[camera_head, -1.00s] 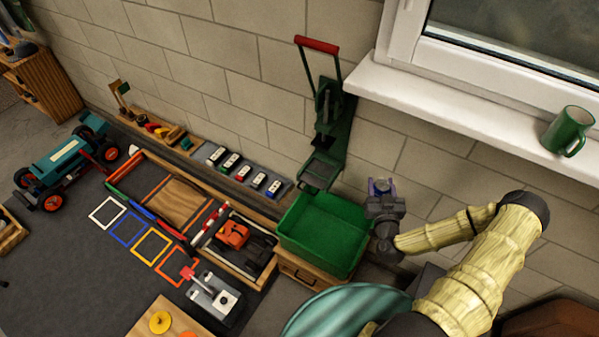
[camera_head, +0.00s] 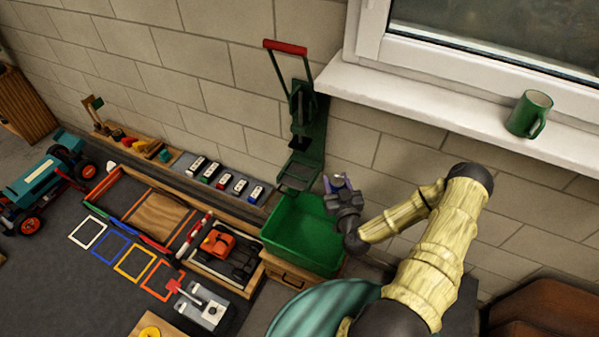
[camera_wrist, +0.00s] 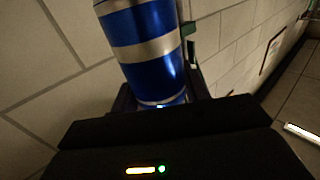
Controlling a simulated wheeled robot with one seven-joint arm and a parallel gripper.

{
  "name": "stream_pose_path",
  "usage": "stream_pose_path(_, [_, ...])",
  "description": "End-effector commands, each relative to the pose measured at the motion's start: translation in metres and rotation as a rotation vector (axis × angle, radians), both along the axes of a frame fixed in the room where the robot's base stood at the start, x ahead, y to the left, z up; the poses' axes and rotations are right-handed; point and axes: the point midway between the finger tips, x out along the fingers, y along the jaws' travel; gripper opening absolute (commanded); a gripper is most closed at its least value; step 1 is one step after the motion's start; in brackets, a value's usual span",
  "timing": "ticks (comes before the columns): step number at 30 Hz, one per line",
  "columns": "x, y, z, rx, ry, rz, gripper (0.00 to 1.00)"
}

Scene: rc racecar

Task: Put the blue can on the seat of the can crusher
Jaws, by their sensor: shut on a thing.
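The blue can (camera_wrist: 145,50), with silver bands, stands between the fingers of my gripper (camera_wrist: 160,100) in the wrist view. In the head view my gripper (camera_head: 338,188) is shut on the can, which shows only as a small bluish shape at its tip. The green can crusher (camera_head: 300,110) is mounted on the wall, its red-handled lever raised. Its seat (camera_head: 297,178) is a flat plate at the bottom, with nothing visible on it. My gripper is right of the seat and apart from it in the picture.
A green bin (camera_head: 303,235) stands below the crusher and my gripper. A windowsill (camera_head: 430,100) with a green mug (camera_head: 530,114) juts out at upper right.

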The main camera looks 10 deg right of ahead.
Motion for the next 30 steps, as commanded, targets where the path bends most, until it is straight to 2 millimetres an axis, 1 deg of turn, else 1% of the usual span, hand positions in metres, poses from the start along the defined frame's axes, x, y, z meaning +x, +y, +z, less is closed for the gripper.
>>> stream_pose_path(1, [0.0, 0.0, -0.007, -0.004, -0.001, 0.012, 0.25])
stream_pose_path(12, [0.0, -0.01, -0.048, -0.01, -0.015, 0.193, 0.25])
stream_pose_path(24, [-0.006, -0.024, -0.081, -0.012, -0.015, 0.404, 0.25])
stream_pose_path(30, [-0.011, -0.03, -0.091, -0.011, -0.013, 0.494, 0.25])
